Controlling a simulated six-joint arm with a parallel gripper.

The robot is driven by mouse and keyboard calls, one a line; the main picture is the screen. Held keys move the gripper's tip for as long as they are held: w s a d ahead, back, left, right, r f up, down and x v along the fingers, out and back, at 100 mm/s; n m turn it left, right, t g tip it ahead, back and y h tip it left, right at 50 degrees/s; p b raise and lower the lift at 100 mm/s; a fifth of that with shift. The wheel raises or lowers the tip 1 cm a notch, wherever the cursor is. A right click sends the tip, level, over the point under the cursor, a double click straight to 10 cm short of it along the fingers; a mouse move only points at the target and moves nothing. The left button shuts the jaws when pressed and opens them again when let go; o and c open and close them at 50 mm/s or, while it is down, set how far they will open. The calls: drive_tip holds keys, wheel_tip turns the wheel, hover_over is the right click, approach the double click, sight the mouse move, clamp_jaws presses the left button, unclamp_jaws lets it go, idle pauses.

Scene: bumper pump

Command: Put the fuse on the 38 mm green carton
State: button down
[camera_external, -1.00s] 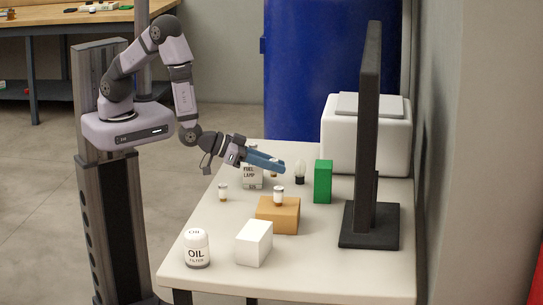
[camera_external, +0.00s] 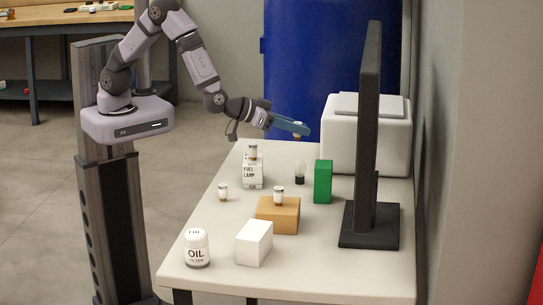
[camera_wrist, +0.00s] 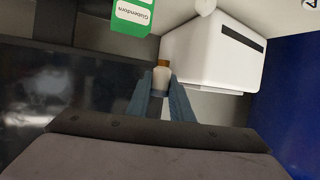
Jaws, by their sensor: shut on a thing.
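My gripper (camera_external: 301,130) is shut on a small white fuse with a brown end, held in the air above the back of the table. In the wrist view the fuse (camera_wrist: 161,78) sits between the blue fingertips (camera_wrist: 161,95). The upright green carton (camera_external: 323,182) stands on the table, below and a little right of my gripper. The wrist view shows part of the green carton (camera_wrist: 133,15) at the top edge, apart from the fuse.
A bulb (camera_external: 300,173) stands left of the carton. A dark monitor (camera_external: 368,150) and white machine (camera_external: 366,140) stand right and behind. A white box (camera_external: 254,243) is in front.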

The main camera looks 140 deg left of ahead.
drive_tip(key=w+a+r, duration=0.3)
drive_tip(key=r, duration=0.1)
drive_tip(key=m+t+h, duration=0.1)
drive_tip(key=m+t, duration=0.1)
hover_over(323, 164)
drive_tip(key=shift+r, duration=0.4)
drive_tip(key=shift+f+p, duration=0.35)
drive_tip(key=shift+f, duration=4.65)
drive_tip(key=shift+f, duration=0.1)
drive_tip(key=c, duration=1.6)
unclamp_jaws()
